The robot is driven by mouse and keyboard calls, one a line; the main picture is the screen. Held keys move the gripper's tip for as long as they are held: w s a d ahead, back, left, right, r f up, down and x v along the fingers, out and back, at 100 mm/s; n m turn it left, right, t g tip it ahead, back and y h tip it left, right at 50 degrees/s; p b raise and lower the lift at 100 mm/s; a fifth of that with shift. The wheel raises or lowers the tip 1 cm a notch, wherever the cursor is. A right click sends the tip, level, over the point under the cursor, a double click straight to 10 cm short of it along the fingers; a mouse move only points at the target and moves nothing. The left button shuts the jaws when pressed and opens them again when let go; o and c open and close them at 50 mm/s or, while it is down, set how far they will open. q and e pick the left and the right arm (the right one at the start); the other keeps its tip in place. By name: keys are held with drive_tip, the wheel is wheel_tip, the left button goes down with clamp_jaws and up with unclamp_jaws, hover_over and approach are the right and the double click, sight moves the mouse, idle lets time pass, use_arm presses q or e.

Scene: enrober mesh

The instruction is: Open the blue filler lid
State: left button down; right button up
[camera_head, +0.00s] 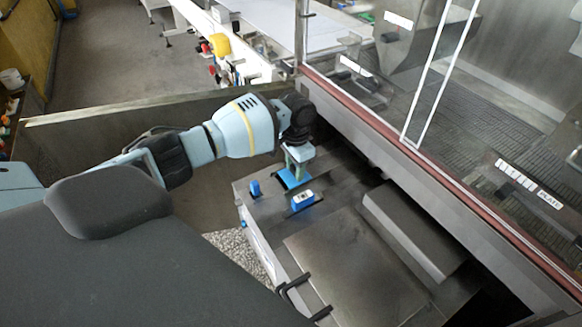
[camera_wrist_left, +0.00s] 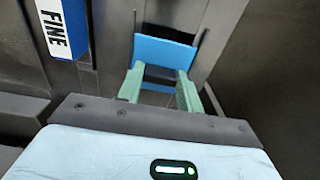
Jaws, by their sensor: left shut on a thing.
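The blue filler lid (camera_head: 291,179) is at the back end of the grey machine top in the head view, partly hidden under my left gripper. In the wrist view the lid (camera_wrist_left: 165,51) is a bright blue plate, with a dark area just below its upper part. My left gripper (camera_head: 299,155) reaches down onto it from above. Its two green fingers (camera_wrist_left: 159,90) stand on either side of the dark area, shut on the lid. The exact contact and the lid's tilt are hard to tell. My right gripper is not in view.
A blue block with a white label (camera_head: 303,199) stands beside the lid; in the wrist view this label (camera_wrist_left: 62,20) reads "FINE". A smaller blue block (camera_head: 255,188) is to the left. A clear guard panel (camera_head: 395,75) and steel frame rise to the right.

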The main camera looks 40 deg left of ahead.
sight(307, 171)
use_arm(q)
drive_tip(key=w, duration=0.1)
drive_tip(key=w+d, duration=0.1)
drive_tip(key=w, duration=0.1)
drive_tip(key=shift+w+d+f+b, duration=0.2)
drive_tip(key=shift+b, duration=0.15)
drive_tip(key=shift+w, duration=0.15)
drive_tip(key=shift+r, duration=0.25)
drive_tip(key=c, duration=0.9)
unclamp_jaws()
